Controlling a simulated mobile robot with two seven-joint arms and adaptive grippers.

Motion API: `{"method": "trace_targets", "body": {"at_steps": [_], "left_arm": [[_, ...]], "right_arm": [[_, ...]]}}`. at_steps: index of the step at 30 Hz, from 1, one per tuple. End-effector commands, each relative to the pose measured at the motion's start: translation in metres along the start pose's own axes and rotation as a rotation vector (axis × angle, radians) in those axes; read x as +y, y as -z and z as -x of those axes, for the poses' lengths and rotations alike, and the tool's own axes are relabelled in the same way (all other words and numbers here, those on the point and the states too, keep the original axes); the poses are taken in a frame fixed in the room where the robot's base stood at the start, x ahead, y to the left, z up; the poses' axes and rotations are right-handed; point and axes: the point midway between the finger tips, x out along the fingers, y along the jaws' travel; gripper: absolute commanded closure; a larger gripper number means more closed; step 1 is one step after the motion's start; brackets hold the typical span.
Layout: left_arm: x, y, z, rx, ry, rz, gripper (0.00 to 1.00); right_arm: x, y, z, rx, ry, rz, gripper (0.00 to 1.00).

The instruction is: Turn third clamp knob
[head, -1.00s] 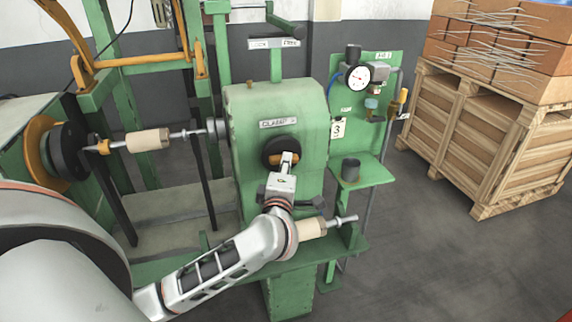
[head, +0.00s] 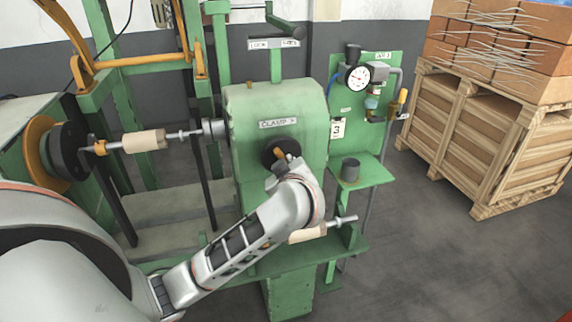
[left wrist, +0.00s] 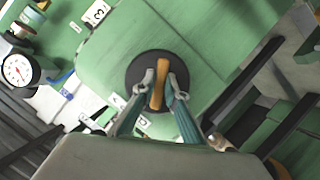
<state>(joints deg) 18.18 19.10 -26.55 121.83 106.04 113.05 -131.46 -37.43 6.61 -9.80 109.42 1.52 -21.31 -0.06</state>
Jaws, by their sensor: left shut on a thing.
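The clamp knob is a black disc (head: 268,151) with an orange grip bar (head: 281,154), on the front of the green machine housing under a "CLAMP" label. My left gripper (head: 280,165) is at the knob, partly hidden by my wrist in the head view. In the left wrist view, the fingers of my left gripper (left wrist: 159,88) are closed on the orange bar (left wrist: 157,83) in front of the black disc (left wrist: 135,68). The bar stands nearly upright, slightly tilted, in that view. My right gripper is not seen.
A pale wooden roll on a rod (head: 145,140) is at the left, and another roll (head: 306,235) lies on the green ledge below my wrist. Wooden crates (head: 490,140) stand on the floor.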

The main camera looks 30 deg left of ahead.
Motion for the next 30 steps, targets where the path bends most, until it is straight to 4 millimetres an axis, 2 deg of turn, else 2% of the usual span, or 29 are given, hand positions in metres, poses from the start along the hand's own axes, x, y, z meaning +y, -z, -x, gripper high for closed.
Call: {"method": "trace_targets", "body": {"at_steps": [12, 28, 29, 30], "left_arm": [[-0.0002, -0.0015, -0.0001, -0.003, 0.072, -0.175, 1.0], [-0.0003, -0.0012, -0.0002, -0.001, 0.081, -0.199, 1.0], [-0.0003, -0.0012, -0.0002, -0.001, 0.081, -0.199, 0.85], [-0.0004, -0.0011, -0.0002, -0.001, 0.081, -0.199, 0.75]], "right_arm": [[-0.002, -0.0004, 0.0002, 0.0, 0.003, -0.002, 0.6], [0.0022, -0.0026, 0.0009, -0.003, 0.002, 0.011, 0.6], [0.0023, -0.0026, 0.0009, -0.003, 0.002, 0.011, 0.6], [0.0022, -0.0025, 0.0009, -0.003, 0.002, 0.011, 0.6]]}}
